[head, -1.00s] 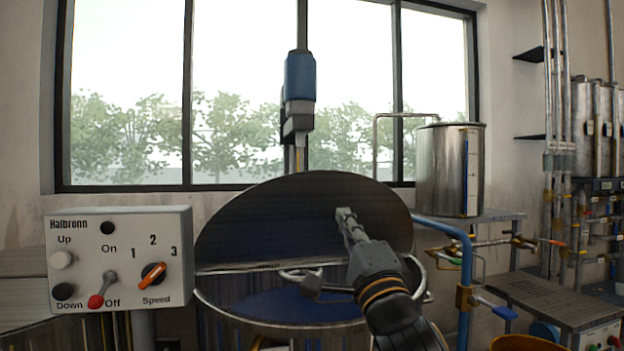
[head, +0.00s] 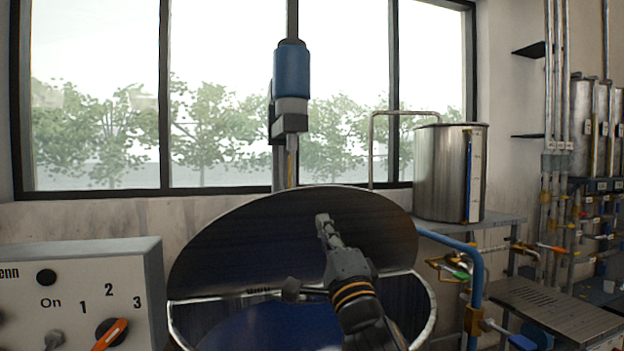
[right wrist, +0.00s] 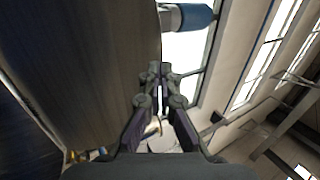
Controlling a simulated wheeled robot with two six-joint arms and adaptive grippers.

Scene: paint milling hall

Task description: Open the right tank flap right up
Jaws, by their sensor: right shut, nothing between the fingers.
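The tank flap (head: 225,245) is a dark half-disc that stands raised along a straight hinge line across the tank (head: 432,310). Below it the tank's near half is open and shows blue inside. My right gripper (head: 323,220) is shut and empty, with its tips in front of the flap's face. In the right wrist view the fingertips (right wrist: 159,70) are together, beside the edge of a large dark surface, likely the flap (right wrist: 90,70). I cannot tell whether they touch it. My left gripper is not in view.
A control box (head: 90,285) with an orange speed knob stands at the left front. A blue motor (head: 292,70) on a column is behind the flap. A steel vessel (head: 440,170) and a blue pipe (head: 478,290) are at the right.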

